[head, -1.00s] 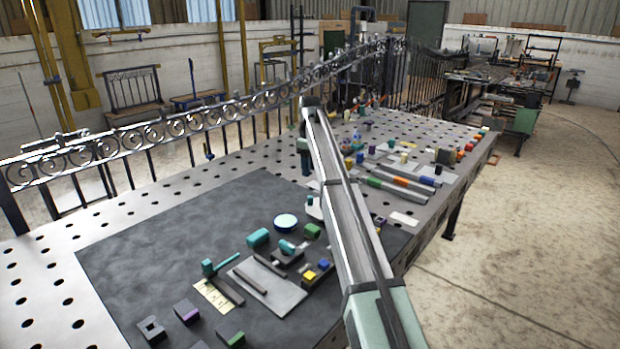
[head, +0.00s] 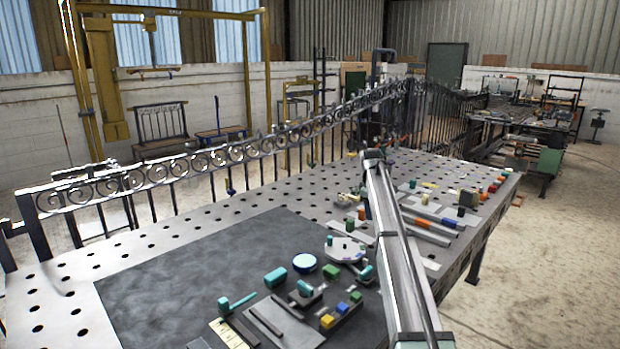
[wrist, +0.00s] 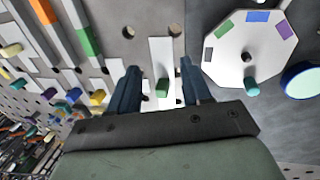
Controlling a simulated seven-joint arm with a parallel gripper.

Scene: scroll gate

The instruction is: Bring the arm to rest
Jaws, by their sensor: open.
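My arm (head: 398,245) reaches from the lower right over the perforated bench (head: 60,318) in the head view. Its gripper end is hidden there behind the arm or too unclear to make out. In the wrist view my gripper (wrist: 158,72) is open, with its two dark fingers apart. A small green block (wrist: 162,88) on a pale strip shows between the fingers. Nothing is visibly clamped; the height above the bench cannot be told.
A pale disc with coloured patches and a teal knob (wrist: 220,55) lies beside the fingers. Small blocks and bars crowd the bench around the arm. A scroll gate (head: 215,160) runs along the far edge. The dark mat's (head: 190,265) left part is clear.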

